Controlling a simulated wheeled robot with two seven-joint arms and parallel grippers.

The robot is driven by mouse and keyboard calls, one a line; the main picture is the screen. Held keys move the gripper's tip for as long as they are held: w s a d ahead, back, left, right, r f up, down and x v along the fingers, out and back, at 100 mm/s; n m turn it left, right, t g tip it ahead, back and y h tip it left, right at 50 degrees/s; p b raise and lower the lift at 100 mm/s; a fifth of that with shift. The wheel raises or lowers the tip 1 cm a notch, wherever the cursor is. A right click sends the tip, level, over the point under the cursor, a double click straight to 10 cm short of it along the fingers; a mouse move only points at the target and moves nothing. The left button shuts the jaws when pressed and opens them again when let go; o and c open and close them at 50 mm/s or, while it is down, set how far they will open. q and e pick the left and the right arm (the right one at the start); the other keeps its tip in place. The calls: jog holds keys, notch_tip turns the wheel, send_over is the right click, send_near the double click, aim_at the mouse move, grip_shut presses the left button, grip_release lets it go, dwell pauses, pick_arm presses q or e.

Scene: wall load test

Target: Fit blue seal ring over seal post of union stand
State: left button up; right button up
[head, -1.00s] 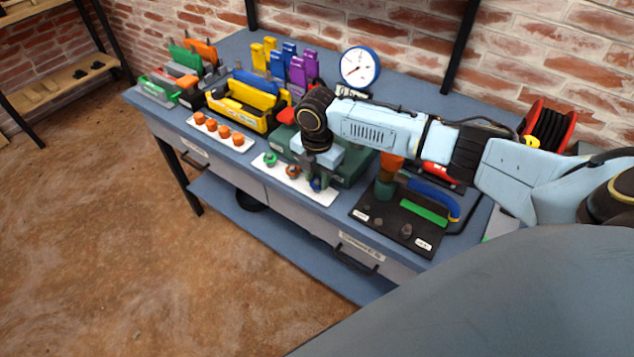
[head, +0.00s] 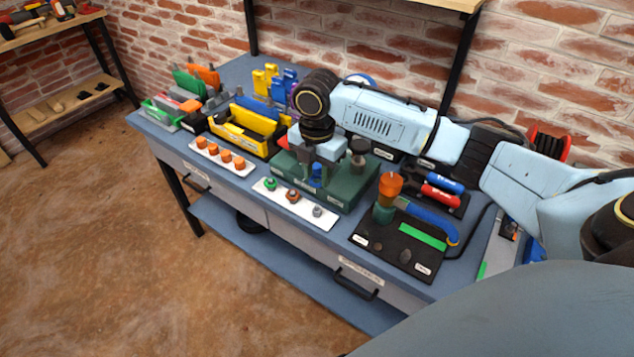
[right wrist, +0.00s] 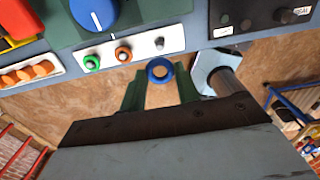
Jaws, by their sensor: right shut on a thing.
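My right gripper (head: 317,178) points down in front of the green union stand (head: 346,191). It is shut on the blue seal ring (right wrist: 160,70), which sits between the green fingertips in the right wrist view, its hole open toward the camera. A dark-topped post (head: 358,152) stands on the stand, right of the gripper and apart from it; I take it for the seal post. The ring is not around it. The gripper hides part of the stand. My left gripper is not in view.
A white strip (head: 266,196) in front of the stand holds a green ring (head: 270,183), an orange ring (head: 293,195) and a bare grey peg (head: 317,210). A black board (head: 385,250) lies to the right. A yellow bin (head: 235,140) stands left.

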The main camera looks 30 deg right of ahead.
jog(key=shift+r, duration=0.2)
